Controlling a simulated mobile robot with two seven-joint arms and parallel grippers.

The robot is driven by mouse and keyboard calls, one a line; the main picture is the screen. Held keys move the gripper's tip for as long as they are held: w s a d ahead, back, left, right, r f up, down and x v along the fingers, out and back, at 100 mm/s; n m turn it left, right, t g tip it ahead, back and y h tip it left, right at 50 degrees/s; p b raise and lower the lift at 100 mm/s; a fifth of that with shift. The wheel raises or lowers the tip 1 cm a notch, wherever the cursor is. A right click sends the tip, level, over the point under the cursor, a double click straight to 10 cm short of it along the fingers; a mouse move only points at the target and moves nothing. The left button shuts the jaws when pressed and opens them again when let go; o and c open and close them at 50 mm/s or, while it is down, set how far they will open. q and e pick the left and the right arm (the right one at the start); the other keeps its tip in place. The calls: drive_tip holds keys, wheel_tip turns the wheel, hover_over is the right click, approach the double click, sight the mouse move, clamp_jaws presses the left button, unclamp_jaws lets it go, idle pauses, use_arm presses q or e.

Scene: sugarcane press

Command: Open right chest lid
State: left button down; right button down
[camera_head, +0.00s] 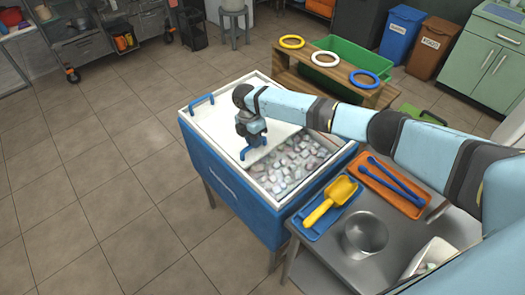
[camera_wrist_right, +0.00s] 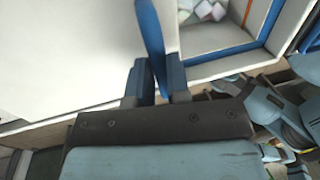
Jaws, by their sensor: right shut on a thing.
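The blue chest (camera_head: 232,195) stands in the middle of the head view with white sliding lids on top. The right lid (camera_head: 228,125) lies over the left part of the chest, and ice shows in the uncovered right part (camera_head: 290,165). My right gripper (camera_head: 251,142) is shut on the lid's blue handle (camera_head: 254,153). In the wrist view the blue handle (camera_wrist_right: 150,35) stands between the two fingers of the gripper (camera_wrist_right: 157,75). Another blue handle (camera_head: 202,101) is at the chest's far left end. My left gripper is not in view.
A steel table right of the chest holds a blue tray (camera_head: 312,232) with a yellow scoop (camera_head: 332,200), an orange tray (camera_head: 400,202) with blue tongs and a metal bowl (camera_head: 365,237). A wooden stand (camera_head: 310,72) with rings is behind. Floor at left is clear.

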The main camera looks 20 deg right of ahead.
drive_tip(key=shift+w, duration=0.2)
drive_tip(key=c, duration=1.1)
unclamp_jaws()
drive_tip(key=shift+r, duration=0.15)
drive_tip(key=shift+w+r, duration=0.1)
drive_tip(key=shift+r, duration=0.15)
wheel_tip(320, 180, up, 13)
drive_tip(key=w+a, duration=0.1)
drive_tip(key=w, duration=0.1)
drive_tip(key=shift+w+b, duration=0.15)
drive_tip(key=shift+b, duration=0.2)
drive_tip(key=shift+f, duration=0.1)
